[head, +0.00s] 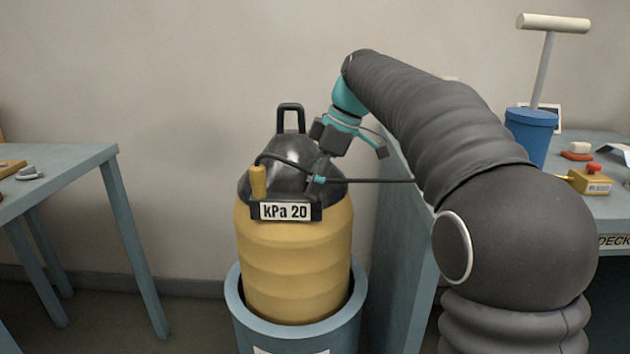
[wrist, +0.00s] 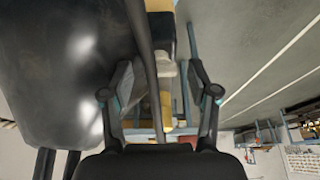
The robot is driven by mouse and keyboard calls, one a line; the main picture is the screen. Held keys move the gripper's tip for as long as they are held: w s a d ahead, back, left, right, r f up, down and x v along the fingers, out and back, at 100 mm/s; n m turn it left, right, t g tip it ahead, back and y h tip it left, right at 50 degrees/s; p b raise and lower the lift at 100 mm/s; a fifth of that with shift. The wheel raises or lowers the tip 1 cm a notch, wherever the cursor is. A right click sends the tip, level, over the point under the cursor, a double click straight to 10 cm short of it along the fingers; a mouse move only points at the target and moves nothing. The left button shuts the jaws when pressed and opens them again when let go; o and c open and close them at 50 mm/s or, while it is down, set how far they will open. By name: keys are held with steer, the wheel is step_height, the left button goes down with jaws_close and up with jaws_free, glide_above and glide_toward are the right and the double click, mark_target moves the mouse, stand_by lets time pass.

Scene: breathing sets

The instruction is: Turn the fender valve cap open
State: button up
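The fender is a tan ribbed body (head: 293,255) with a glossy black domed top (head: 285,150); it stands upright in a blue-grey tub. The dome also fills the left of the wrist view (wrist: 65,70). A yellow upright piece (head: 258,182) is at the dome's front left, with a black hose at its top; I cannot tell if it is the valve cap. My gripper (head: 318,181) reaches down at the dome's right front. In the wrist view its fingers (wrist: 160,95) are apart. A pale grey piece (wrist: 165,69) and the hose (wrist: 143,60) show between them, with no clear contact.
A "kPa 20" plate (head: 284,211) is on the fender's front, and a black handle (head: 291,117) tops it. The tub rim (head: 237,308) surrounds its base. A table (head: 65,165) stands left. A right-hand bench holds a blue pump (head: 531,135) and a yellow box with red button (head: 590,180).

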steer(key=v, duration=1.2)
stand_by(0.3)
